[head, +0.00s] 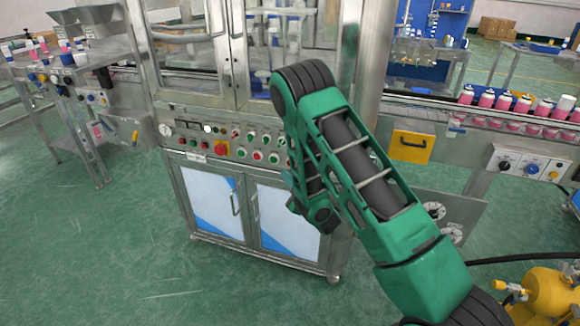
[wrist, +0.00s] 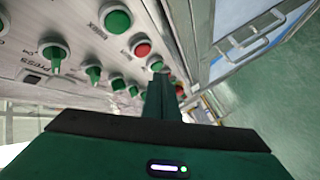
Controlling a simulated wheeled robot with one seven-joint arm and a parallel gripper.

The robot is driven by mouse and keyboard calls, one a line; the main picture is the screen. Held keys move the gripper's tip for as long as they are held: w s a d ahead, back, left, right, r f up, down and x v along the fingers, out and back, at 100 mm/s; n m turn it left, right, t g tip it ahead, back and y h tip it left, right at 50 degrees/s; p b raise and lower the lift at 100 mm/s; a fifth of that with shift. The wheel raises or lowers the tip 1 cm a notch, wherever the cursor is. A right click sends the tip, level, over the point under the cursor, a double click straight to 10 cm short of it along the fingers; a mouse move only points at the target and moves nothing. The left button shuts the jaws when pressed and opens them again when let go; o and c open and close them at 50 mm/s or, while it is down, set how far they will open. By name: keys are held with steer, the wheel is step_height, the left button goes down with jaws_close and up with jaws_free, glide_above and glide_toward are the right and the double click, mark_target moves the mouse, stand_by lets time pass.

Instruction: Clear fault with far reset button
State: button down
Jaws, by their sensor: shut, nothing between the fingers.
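In the wrist view a large green button (wrist: 118,19) sits left of my gripper, with a red button (wrist: 141,48) and a smaller green button (wrist: 155,63) closer to the fingertips. The small lettering is too tilted and blurred for me to tell which is the far reset button. My gripper (wrist: 162,86) is shut and empty, pointing along the panel face. I cannot tell whether the tips touch anything. In the head view my arm hides it.
Glazed doors (head: 195,62) stand above the panel and cabinet doors (head: 212,200) with handles below. A yellow tank (head: 552,292) stands lower right. Open green floor (head: 110,250) lies left.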

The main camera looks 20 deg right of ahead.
steer(key=shift+s+a, duration=0.55)
steer(key=shift+s, duration=0.2)
steer(key=s+d+r+m+g+h, duration=0.2)
steer(key=s+d+r+m+g, duration=0.15)
steer(key=r, duration=0.25)
steer(key=s+d+r+m+g+h, duration=0.2)
steer(key=d+r+m+g+h, duration=0.1)
steer(key=d+r+m, duration=0.25)
steer(key=s+a+r+m+g+y, duration=0.1)
steer(key=s+r+g, duration=0.3)
steer(key=s, duration=0.8)
steer(key=s+a+r+m+g+y, duration=0.15)
steer(key=s+r, duration=0.35)
steer(key=s, duration=0.7)
steer(key=s+d+m+g, duration=0.2)
steer(key=s+d, duration=0.3)
steer(key=s, duration=0.4)
steer(key=s+d+f+m+g, duration=0.1)
steer(key=s+d+m+g, duration=0.2)
steer(key=s+d, duration=0.3)
steer(key=s+m, duration=0.1)
steer(key=s, duration=0.2)
steer(key=shift+f+m, duration=0.3)
steer(key=shift+m, duration=0.05)
